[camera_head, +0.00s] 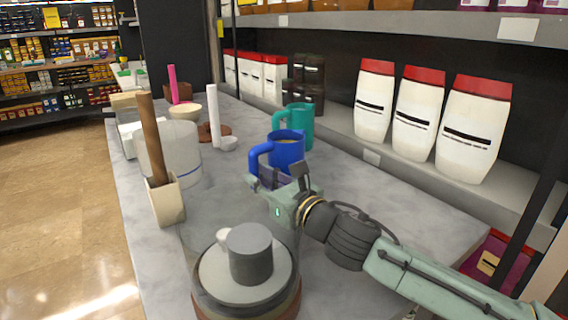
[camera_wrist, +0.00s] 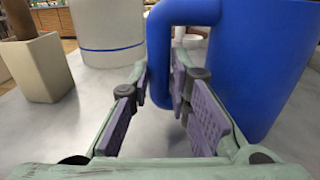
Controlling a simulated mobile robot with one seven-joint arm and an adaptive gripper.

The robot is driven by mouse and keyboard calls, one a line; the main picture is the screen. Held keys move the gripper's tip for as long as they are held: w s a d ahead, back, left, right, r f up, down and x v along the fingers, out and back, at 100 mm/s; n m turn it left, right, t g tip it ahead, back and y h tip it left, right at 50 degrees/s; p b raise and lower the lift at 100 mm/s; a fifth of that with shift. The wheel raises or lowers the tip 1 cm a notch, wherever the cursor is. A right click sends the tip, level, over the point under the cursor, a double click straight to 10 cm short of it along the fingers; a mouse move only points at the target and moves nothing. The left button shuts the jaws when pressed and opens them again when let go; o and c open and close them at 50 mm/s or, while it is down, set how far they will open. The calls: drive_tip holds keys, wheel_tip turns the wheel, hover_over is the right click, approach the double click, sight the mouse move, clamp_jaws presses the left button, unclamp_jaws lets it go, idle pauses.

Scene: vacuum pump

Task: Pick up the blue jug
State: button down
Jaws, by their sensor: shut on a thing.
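The blue jug (camera_head: 288,152) stands upright on the grey counter in the head view, with its handle on the left side. In the wrist view the jug (camera_wrist: 262,70) fills the right side and its handle (camera_wrist: 160,50) comes down between the fingers. My gripper (camera_head: 268,180) is at the near side of the jug, its purple-padded fingers (camera_wrist: 162,88) shut on the handle. I cannot tell whether the jug's base touches the counter; the gripper hides its lower part in the head view.
A teal jug (camera_head: 301,128) stands just behind the blue one. A white canister (camera_head: 183,158) and a beige pot with a brown stick (camera_head: 166,201) are at left. A grey cylinder on a round plate (camera_head: 250,254) is in front. White red-lidded containers (camera_head: 417,115) line the right shelf.

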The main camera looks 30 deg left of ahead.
drive_tip(key=shift+r, duration=0.25)
wheel_tip(320, 180, up, 10)
drive_tip(key=shift+f, duration=0.15)
idle(0.6)
idle(0.4)
